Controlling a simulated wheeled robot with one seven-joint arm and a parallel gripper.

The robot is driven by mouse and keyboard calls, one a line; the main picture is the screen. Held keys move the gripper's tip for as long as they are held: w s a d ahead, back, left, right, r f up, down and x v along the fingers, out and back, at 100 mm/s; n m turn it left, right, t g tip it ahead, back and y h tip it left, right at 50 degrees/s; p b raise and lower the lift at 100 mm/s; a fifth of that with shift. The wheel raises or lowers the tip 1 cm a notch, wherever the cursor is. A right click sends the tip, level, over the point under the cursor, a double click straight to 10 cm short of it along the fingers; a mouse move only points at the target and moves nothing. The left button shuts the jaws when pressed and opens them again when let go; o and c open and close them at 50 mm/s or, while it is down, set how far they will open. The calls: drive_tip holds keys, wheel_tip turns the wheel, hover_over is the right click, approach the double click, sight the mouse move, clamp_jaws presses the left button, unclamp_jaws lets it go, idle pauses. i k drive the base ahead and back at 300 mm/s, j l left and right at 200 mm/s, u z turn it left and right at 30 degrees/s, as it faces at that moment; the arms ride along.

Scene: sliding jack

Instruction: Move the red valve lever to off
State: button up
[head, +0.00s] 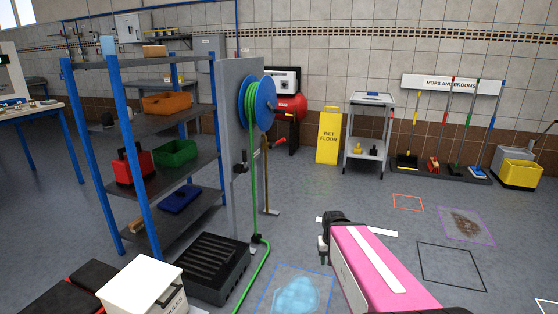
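A small red lever (277,142) shows beside the grey panel that carries the hose reel, near the top of a thin brownish upright pipe. It sticks out to the right and is tilted slightly. It is small in the head view, and I cannot read any on or off marking. My gripper (323,246) is at the end of my pink arm in the lower middle. It is well apart from the lever, lower and to the right in the picture. Its fingers are small and partly hidden, so I cannot tell whether it is open.
A blue reel (257,103) with green hose hangs on the panel (233,95); the hose runs down to the floor. A black crate (206,268) and a blue puddle (296,294) lie in front. A shelf rack (140,130) stands left, a yellow sign (329,136) behind.

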sight(281, 141)
drive_tip(key=i+u, duration=0.1)
drive_tip(key=i, duration=0.5)
drive_tip(key=i+l+u, duration=0.15)
drive_tip(key=i, duration=0.4)
drive_tip(key=i+l+u, duration=0.1)
drive_tip(key=i, duration=0.5)
drive_tip(key=i+l+z, duration=0.35)
drive_tip(key=i+l, duration=0.1)
drive_tip(key=i, duration=0.1)
